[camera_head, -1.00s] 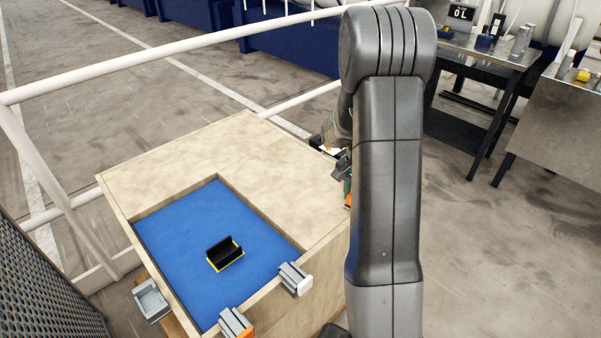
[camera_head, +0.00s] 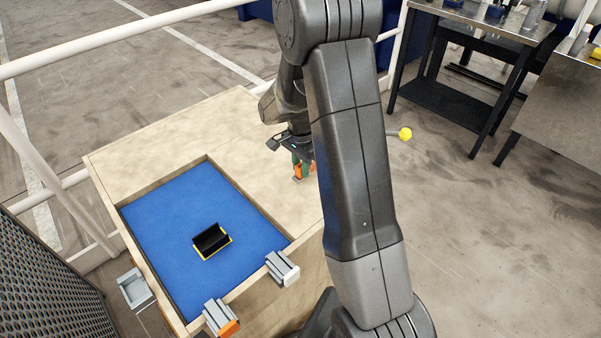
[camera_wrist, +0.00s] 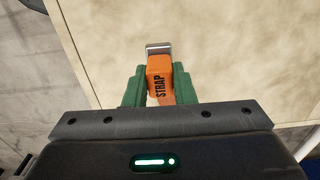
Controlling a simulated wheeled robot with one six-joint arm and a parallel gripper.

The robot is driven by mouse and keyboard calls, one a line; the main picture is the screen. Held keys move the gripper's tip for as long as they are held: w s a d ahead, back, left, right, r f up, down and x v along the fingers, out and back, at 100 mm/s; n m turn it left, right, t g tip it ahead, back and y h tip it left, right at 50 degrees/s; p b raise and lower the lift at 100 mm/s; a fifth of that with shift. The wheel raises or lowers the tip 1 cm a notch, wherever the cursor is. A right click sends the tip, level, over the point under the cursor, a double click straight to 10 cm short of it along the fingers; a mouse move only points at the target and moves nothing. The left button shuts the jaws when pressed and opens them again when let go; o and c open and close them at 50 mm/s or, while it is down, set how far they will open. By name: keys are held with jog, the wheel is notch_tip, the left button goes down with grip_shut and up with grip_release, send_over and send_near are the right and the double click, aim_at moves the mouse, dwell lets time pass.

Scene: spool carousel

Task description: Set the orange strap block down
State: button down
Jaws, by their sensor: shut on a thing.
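In the head view my gripper (camera_head: 303,163) is over the bare wooden top (camera_head: 165,135) of the table, right of the blue recess. A bit of the orange block (camera_head: 312,168) shows beside the green fingers, partly hidden by my arm. I cannot tell whether the block touches the wood.
A black holder with a yellow rim (camera_head: 211,242) stands in the blue-lined recess (camera_head: 165,220). Grey clamp-like pieces (camera_head: 282,268) sit on the recess's front edge, one with an orange end (camera_head: 229,328). White rails (camera_head: 130,45) run behind. The wooden top left of my gripper is clear.

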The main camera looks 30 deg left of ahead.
jog(key=shift+f, duration=1.7)
jog(key=shift+f, duration=0.2)
jog(key=c, duration=1.2)
grip_release()
jog(key=shift+r, duration=0.1)
notch_tip(320, 180, up, 12)
jog(key=shift+r, duration=0.15)
